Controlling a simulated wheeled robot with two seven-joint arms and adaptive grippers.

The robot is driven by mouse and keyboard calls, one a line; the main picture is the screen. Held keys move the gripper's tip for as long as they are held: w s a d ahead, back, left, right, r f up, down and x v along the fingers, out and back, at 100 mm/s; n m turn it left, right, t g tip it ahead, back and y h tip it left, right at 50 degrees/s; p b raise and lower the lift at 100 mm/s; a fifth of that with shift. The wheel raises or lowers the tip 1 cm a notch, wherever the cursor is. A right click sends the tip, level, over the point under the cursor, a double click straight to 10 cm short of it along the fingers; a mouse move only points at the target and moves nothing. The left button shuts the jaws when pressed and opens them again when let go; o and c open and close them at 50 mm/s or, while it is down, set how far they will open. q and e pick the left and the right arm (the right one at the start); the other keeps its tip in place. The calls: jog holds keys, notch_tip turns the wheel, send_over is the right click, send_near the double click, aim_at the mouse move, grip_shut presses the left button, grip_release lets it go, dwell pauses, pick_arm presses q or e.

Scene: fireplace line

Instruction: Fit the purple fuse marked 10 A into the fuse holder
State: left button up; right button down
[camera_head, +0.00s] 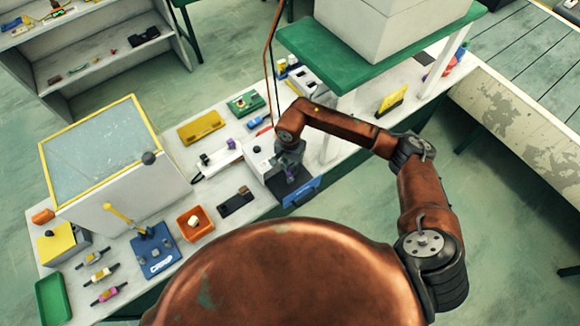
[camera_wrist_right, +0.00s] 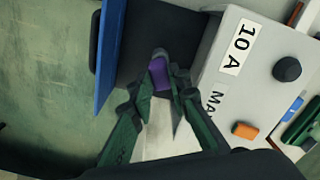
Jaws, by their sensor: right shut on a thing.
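The purple fuse (camera_wrist_right: 159,76) is between the two dark green fingers of my right gripper (camera_wrist_right: 160,98) in the wrist view. It also shows small in the head view (camera_head: 291,174). My right gripper (camera_head: 288,160) is shut on it, over a dark surface with a blue edge at the front of the bench. Right beside it stands a pale box (camera_wrist_right: 245,95) with the labels "10 A" and "MA", the rest of the second label being hidden. I cannot make out the fuse holder's opening, or whether the fuse touches anything. My left gripper is not in view.
The box carries a black knob (camera_wrist_right: 287,69). Left of my gripper in the head view are a black tray (camera_head: 236,202) and an orange bin (camera_head: 194,224). A green shelf (camera_head: 330,62) stands behind my right arm. Green floor lies beyond the bench's front edge.

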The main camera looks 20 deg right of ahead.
aim_at(290, 170)
jog(key=shift+f+b, duration=1.35)
jog(key=shift+f, duration=0.2)
jog(key=c, duration=1.7)
grip_release()
jog(key=shift+r, duration=0.1)
jog(key=shift+c, duration=0.2)
jog(key=shift+r+p, duration=1.05)
jog(key=shift+r, duration=1.45)
